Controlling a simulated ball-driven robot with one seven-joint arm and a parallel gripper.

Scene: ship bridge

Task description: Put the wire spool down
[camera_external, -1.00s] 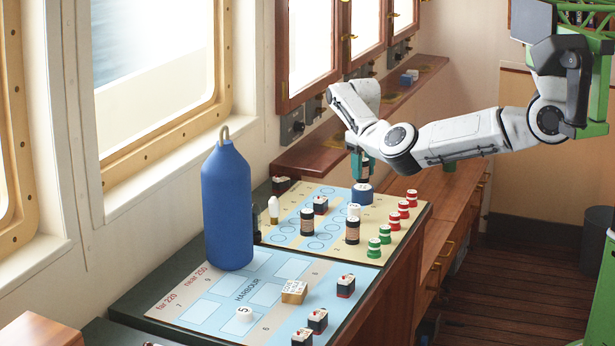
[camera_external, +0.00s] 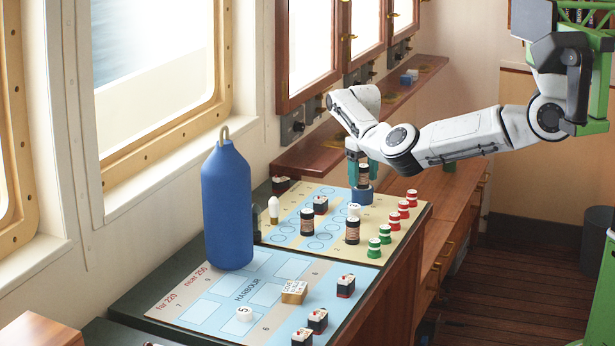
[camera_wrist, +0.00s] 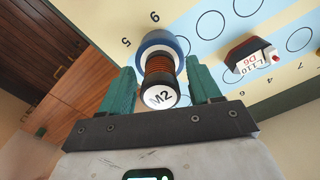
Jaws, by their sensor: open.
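The wire spool (camera_external: 363,176) has copper-brown winding and a white end marked M2. It stands upright on a round blue holder (camera_external: 361,197) at the back of the far game board; the wrist view shows the spool (camera_wrist: 158,78) and the blue holder's rim (camera_wrist: 181,42) as well. My gripper (camera_external: 362,170) is open. Its two green fingers stand on either side of the spool, with gaps visible in the wrist view (camera_wrist: 162,78). The spool's underside is hidden in the holder.
Two similar spools (camera_external: 307,222) (camera_external: 352,231) stand nearby on the far board (camera_external: 284,212). Red-and-white (camera_external: 404,209) and green-and-white pieces (camera_external: 374,248) line its right edge. A dark block marked L110 (camera_wrist: 250,55) lies close by. A tall blue bottle-shaped weight (camera_external: 227,205) stands at left.

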